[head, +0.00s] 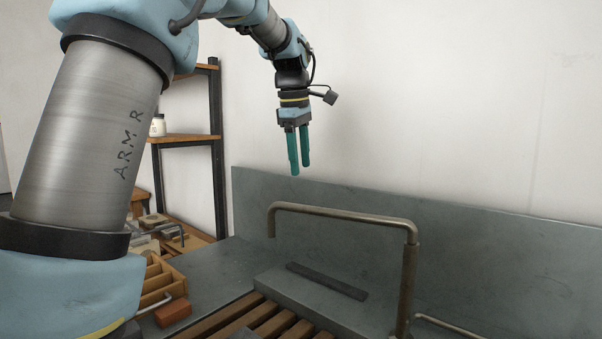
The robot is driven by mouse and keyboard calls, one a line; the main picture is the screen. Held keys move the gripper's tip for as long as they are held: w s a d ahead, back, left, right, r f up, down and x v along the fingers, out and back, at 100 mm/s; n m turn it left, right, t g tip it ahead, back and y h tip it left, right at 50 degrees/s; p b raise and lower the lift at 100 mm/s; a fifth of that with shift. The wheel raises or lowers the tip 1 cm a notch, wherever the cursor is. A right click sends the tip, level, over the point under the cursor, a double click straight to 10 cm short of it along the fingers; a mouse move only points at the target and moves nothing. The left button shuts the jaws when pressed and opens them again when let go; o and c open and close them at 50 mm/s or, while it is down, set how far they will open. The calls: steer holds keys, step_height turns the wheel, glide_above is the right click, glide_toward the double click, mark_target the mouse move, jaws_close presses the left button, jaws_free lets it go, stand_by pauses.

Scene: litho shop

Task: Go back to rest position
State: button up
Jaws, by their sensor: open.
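My gripper (300,170) is in the upper middle of the head view, with its two teal fingers pointing down. The fingers are a narrow gap apart and nothing shows between them. It hangs in free air above the grey metal bench (222,262), in front of the wall and higher than the bent metal handle bar. My arm comes in from the upper left, and its large grey link fills the left side of the view.
A bent metal bar (345,213) rises from the bench below and right of my gripper. A flat dark strip (327,281) lies on the raised grey block (290,292).

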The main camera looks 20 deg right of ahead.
stand_by(0.3)
steer(key=s+a+f+m, duration=0.1)
steer(key=a+f+m, duration=0.3)
steer(key=a+f, duration=1.1)
steer(key=s+a+f+m+y, duration=0.1)
steer(key=s+a+f+m, duration=0.5)
steer(key=s+a+f, duration=0.5)
steer(key=s+a, duration=0.2)
steer(key=a, duration=0.1)
steer(key=shift+a, duration=0.35)
